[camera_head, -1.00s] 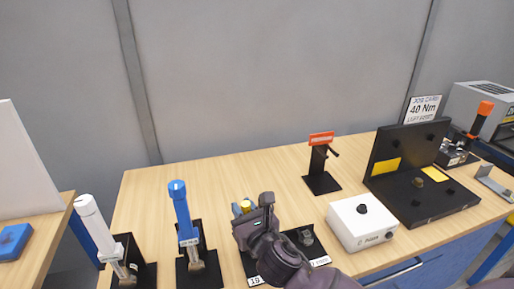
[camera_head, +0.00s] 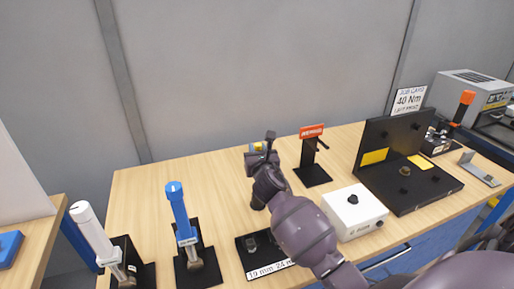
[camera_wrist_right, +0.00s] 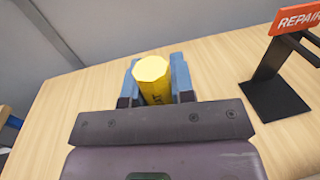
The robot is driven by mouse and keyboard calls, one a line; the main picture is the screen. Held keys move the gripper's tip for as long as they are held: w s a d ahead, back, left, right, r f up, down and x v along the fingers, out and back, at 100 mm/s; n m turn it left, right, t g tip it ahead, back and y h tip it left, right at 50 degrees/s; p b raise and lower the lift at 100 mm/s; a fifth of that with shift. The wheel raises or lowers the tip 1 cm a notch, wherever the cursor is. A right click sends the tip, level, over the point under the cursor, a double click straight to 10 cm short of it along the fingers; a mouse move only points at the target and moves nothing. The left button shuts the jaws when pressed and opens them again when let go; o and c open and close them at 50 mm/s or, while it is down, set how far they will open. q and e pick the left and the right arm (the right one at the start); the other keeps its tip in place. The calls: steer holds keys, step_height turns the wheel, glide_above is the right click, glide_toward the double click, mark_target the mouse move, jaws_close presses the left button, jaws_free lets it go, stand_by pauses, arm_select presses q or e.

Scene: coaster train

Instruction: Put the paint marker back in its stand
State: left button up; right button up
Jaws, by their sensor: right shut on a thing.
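The paint marker looks to be the yellow faceted piece (camera_wrist_right: 158,90) in the right wrist view, held upright or nearly so between the blue-grey pads of my right gripper (camera_wrist_right: 157,82). Its lower part is hidden by the gripper body. In the head view my right gripper (camera_head: 263,149) is over the middle of the table, left of a black stand (camera_head: 312,173) with an orange-red sign, and only a sliver of yellow shows. The black stand also shows in the wrist view (camera_wrist_right: 275,100), apart from the gripper. I cannot tell whether it is the marker's stand. My left gripper is not in view.
A blue-handled tool (camera_head: 180,212) and a white-handled tool (camera_head: 92,232) stand at the left. A black socket tray (camera_head: 245,262) is at the front, partly hidden by my arm. A white box (camera_head: 372,222) and a black fixture (camera_head: 440,187) stand to the right. The table's back left is clear.

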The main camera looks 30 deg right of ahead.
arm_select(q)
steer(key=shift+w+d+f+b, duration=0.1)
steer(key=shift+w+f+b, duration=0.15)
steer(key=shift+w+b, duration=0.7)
arm_select(e)
step_height(320, 180, down, 3)
steer(key=shift+f, duration=0.1)
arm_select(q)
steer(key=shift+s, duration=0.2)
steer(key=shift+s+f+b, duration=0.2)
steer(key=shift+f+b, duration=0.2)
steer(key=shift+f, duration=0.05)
arm_select(e)
steer(key=shift+f, duration=0.35)
arm_select(q)
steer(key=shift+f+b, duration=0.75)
steer(key=shift+b, duration=0.05)
arm_select(e)
steer(key=shift+f, duration=1.2)
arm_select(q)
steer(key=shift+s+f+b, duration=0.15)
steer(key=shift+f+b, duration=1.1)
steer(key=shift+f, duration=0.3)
arm_select(e)
steer(key=shift+f, duration=2)
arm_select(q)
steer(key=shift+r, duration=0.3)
